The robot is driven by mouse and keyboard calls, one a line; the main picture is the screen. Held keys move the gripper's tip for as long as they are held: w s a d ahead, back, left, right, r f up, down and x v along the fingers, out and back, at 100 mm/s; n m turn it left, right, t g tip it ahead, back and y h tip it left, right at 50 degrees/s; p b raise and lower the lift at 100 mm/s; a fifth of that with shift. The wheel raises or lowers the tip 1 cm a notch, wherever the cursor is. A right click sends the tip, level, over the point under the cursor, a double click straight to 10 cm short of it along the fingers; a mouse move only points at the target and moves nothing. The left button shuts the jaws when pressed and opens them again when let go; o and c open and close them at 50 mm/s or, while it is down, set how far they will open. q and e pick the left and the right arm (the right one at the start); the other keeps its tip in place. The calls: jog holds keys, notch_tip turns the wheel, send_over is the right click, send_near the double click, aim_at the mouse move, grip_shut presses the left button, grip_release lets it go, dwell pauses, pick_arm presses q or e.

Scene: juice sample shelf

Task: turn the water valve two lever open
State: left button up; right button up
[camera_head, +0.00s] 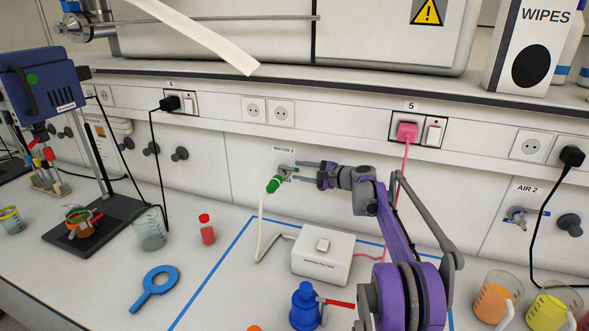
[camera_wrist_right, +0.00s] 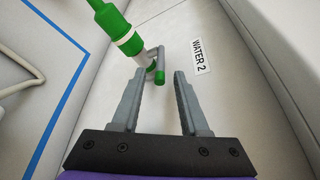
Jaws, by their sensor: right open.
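The water valve two (camera_head: 284,171) sits on the back wall panel under its small label, with a green hose fitting (camera_head: 273,184) and a pale hose hanging from it. In the right wrist view the WATER 2 label (camera_wrist_right: 201,56) is right of the valve, and the lever (camera_wrist_right: 160,65) is a short grey bar with a green end. My right gripper (camera_head: 298,171) reaches the valve from the right. In the wrist view its open fingers (camera_wrist_right: 157,78) point at the lever, whose green end shows in the gap near the tips; contact cannot be told. My left gripper is out of view.
Below the valve, a white filter box (camera_head: 323,257) stands on the bench inside a blue outline. A blue bottle (camera_head: 305,306) is in front of it. Beakers (camera_head: 493,302) stand at right.

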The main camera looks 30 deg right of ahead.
aim_at(289, 169)
jog(key=shift+x, duration=1.5)
jog(key=shift+c, duration=0.2)
grip_shut()
